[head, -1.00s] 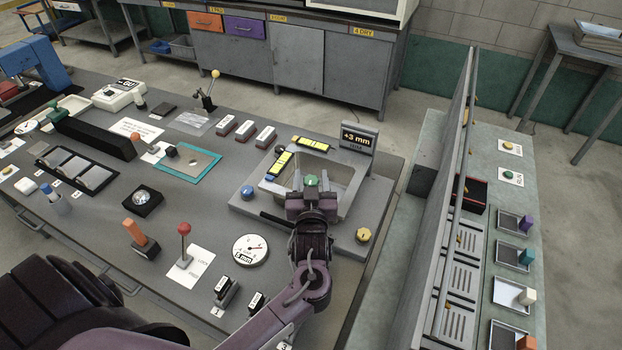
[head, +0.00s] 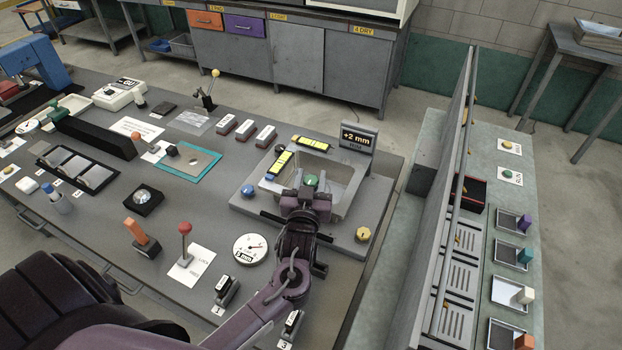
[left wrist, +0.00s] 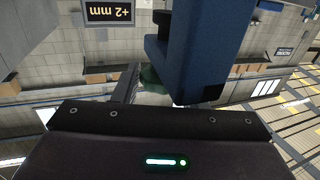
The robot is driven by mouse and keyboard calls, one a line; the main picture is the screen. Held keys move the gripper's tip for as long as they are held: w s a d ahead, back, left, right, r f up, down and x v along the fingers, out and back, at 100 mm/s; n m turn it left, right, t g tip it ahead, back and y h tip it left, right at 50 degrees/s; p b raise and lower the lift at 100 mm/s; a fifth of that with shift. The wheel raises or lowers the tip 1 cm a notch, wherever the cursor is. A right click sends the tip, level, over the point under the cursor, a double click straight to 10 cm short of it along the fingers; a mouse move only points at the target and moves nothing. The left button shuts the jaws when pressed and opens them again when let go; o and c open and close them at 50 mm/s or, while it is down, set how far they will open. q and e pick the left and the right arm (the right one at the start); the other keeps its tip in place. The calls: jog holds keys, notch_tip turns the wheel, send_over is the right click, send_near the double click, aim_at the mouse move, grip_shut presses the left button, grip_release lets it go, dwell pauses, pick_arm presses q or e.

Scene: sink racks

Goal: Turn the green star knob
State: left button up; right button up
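Most of the knob is hidden by the gripper. In the left wrist view a sliver of the green knob (left wrist: 150,78) shows beyond the dark gripper body, beside a blue block-like part. The display (head: 359,138) behind the frame reads +2 mm. My right gripper is not in view.
A blue knob (head: 247,191) and a yellow knob (head: 363,234) stand on either side of the frame. A dial gauge (head: 250,248) and a red-ball lever (head: 185,229) lie to the left. A tall grey partition (head: 455,180) rises to the right.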

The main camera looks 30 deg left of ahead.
pick_arm(q)
jog(key=shift+o, duration=1.4)
jog(key=shift+s, duration=0.1)
jog(key=b+v, duration=0.2)
jog(key=v, duration=0.5)
jog(key=shift+s+b, duration=0.3)
jog(key=shift+b, duration=0.1)
